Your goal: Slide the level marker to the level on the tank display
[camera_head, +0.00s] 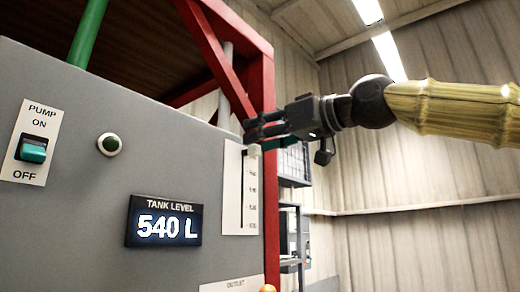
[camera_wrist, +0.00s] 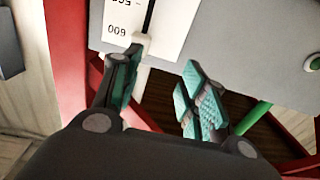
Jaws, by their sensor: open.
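The tank display (camera_head: 164,221) reads 540 L. To its right is a white scale plate (camera_head: 230,192) with a dark vertical slot. The level marker (camera_head: 253,151), a small pale block, sits at the slot's top end. In the wrist view the scale appears upside down, and the marker (camera_wrist: 143,40) is beside the 600 mark. My gripper (camera_head: 252,134) is open at the top of the scale, by the marker. In the wrist view my gripper (camera_wrist: 160,60) has the marker just beyond its left fingertip; I cannot tell whether they touch.
A red frame post (camera_head: 270,215) stands right beside the scale. An orange knob (camera_head: 267,289) shows below.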

